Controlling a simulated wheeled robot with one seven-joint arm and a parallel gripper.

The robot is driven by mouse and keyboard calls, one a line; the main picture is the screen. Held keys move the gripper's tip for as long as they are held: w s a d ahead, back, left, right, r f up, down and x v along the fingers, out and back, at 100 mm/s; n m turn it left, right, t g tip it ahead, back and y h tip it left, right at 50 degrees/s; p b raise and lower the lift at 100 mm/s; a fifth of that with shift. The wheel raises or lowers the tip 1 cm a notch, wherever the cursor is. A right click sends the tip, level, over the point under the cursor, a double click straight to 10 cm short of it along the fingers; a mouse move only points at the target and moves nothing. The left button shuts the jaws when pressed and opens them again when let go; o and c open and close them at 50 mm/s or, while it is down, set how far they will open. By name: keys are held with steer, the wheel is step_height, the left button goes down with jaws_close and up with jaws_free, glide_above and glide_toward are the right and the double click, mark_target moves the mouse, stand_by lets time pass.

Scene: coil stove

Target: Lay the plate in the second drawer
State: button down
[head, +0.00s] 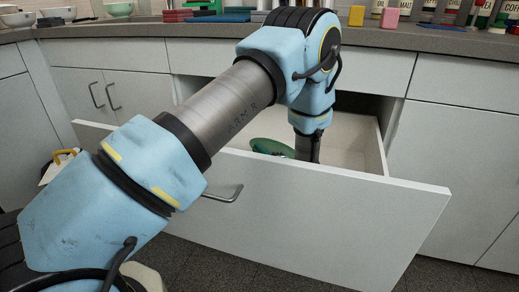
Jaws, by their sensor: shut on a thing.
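The second drawer (330,214) stands pulled out below the top row of drawer fronts. Its pale front faces me, and part of its light interior shows behind it. The green plate (267,146) shows as a small, tilted piece above the drawer's front edge, inside the drawer opening. My gripper (304,156) points down into the drawer at the plate's right side and is shut on the plate. The fingertips and the plate's lower part are hidden behind the drawer front, so I cannot tell whether the plate touches the bottom.
The drawer handle (224,194) sticks out toward me. Closed cabinets flank the drawer. Free room shows in the drawer's right part.

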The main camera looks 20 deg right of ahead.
steer(key=shift+f+b, duration=1.55)
steer(key=shift+f, duration=0.75)
steer(key=c, duration=0.9)
jaws_free()
